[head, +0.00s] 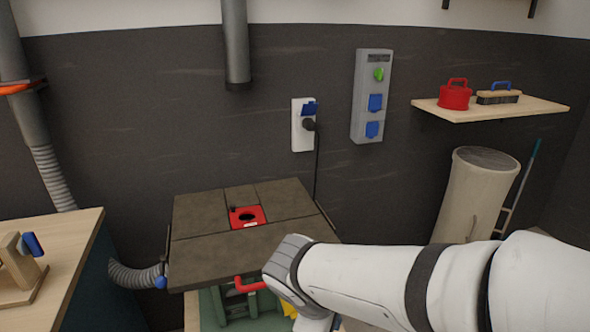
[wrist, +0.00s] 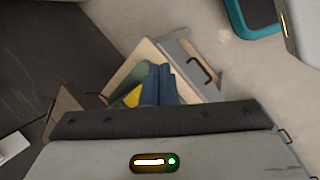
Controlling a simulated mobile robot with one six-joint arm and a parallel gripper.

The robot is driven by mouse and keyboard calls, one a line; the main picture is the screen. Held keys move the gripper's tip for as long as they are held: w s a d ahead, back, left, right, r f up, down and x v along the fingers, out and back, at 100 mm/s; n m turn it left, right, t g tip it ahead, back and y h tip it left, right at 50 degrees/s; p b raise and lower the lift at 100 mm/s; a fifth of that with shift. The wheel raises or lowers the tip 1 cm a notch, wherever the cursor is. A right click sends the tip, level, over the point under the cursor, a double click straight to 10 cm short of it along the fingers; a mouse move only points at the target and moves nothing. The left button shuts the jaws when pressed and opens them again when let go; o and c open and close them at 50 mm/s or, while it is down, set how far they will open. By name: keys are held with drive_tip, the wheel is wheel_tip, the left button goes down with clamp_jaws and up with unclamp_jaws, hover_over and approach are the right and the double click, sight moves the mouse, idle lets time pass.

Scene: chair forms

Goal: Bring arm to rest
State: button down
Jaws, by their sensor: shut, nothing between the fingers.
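My gripper (wrist: 159,68) shows in the wrist view as two dark blue-grey fingers side by side, shut with nothing between them. Below them is my grey wrist housing with a small lit panel and a green light. In the head view my white arm (head: 370,280) reaches in from the right edge to a grey joint in front of the machine table. The fingers do not show clearly there; the wrist runs down to the bottom edge.
A dark machine table (head: 205,250) with a red insert (head: 247,217) stands behind my arm. A wooden workbench (head: 75,245) is at left. A beige cylinder (head: 475,195) stands at right below a wall shelf (head: 545,107). Wall sockets (head: 303,135) and a hanging pipe (head: 235,45) are behind.

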drive_tip(key=s+d+r+m+y+p, duration=0.3)
drive_tip(key=d+r+m, duration=0.2)
drive_tip(key=m, duration=0.8)
drive_tip(key=shift+d+r+g+y+p, duration=0.3)
drive_tip(key=shift+d+r+g+y, duration=0.1)
drive_tip(key=shift+d, duration=1.35)
drive_tip(key=c, duration=2.2)
unclamp_jaws()
